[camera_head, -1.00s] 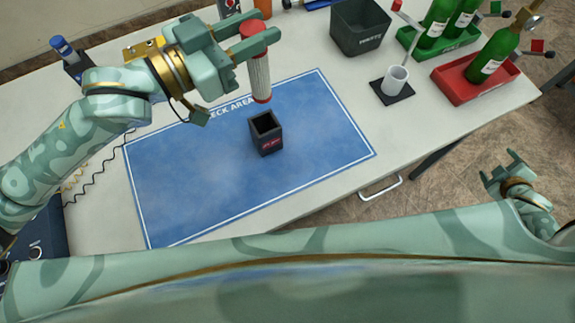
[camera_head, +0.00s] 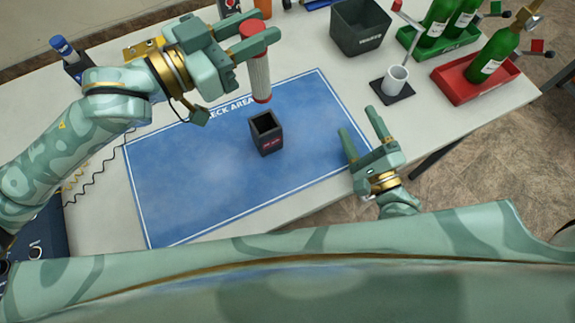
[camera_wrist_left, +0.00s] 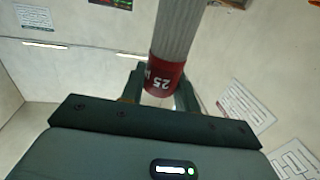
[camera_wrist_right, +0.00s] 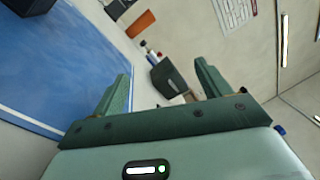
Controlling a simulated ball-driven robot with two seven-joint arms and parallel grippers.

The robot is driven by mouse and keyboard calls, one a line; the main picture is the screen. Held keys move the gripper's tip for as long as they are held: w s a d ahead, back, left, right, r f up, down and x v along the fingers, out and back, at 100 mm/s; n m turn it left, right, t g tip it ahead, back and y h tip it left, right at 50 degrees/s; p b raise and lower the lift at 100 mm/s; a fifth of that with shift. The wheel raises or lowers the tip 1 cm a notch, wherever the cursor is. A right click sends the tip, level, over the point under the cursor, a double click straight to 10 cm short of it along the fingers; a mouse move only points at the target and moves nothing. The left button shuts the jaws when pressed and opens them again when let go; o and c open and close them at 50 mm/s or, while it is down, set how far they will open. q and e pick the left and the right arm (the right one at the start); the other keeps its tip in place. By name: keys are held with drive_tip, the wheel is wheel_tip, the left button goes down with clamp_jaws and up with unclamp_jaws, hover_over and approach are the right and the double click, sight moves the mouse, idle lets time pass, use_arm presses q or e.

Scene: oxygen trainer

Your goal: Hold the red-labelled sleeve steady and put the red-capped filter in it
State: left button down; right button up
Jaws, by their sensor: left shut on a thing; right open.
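The red-capped filter (camera_head: 260,78), a pale ribbed cylinder with red ends, hangs upright in my left gripper (camera_head: 252,42), which is shut around its red cap. In the left wrist view its red end (camera_wrist_left: 165,77) shows between the fingers. The red-labelled sleeve (camera_head: 267,138), a dark square open-topped holder, stands on the blue mat below the filter and apart from it. Its dark body also shows at the top left of the right wrist view (camera_wrist_right: 28,5). My right gripper (camera_head: 362,134) is open and empty at the mat's right edge, to the right of the sleeve.
The blue mat (camera_head: 200,190) is mostly clear. A dark bin (camera_head: 358,38), a white cup (camera_head: 396,79) on a dark pad, and green bottles in a green tray (camera_head: 450,44) and a red tray (camera_head: 462,87) stand at the back right. A blue-capped item (camera_head: 62,46) stands far left.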

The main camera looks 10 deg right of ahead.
sight(262, 125)
drive_tip(key=s+a+f+m, duration=0.1)
drive_tip(key=a+m, duration=0.3)
drive_tip(key=a, duration=0.1)
drive_tip(key=s+a+f+m+g+y, duration=0.1)
drive_tip(key=s+a+m, duration=0.1)
drive_tip(key=a+m, duration=0.2)
drive_tip(key=s+a+f+m+g, duration=0.1)
drive_tip(key=s+a+m, duration=0.1)
drive_tip(key=a+m, duration=0.2)
drive_tip(key=shift+a+f, duration=0.15)
drive_tip(key=shift+a, duration=1.2)
drive_tip(key=shift+w+a, duration=0.15)
drive_tip(key=shift+a, duration=0.15)
drive_tip(key=x, duration=1.1)
drive_tip(key=shift+w+a+f, duration=0.1)
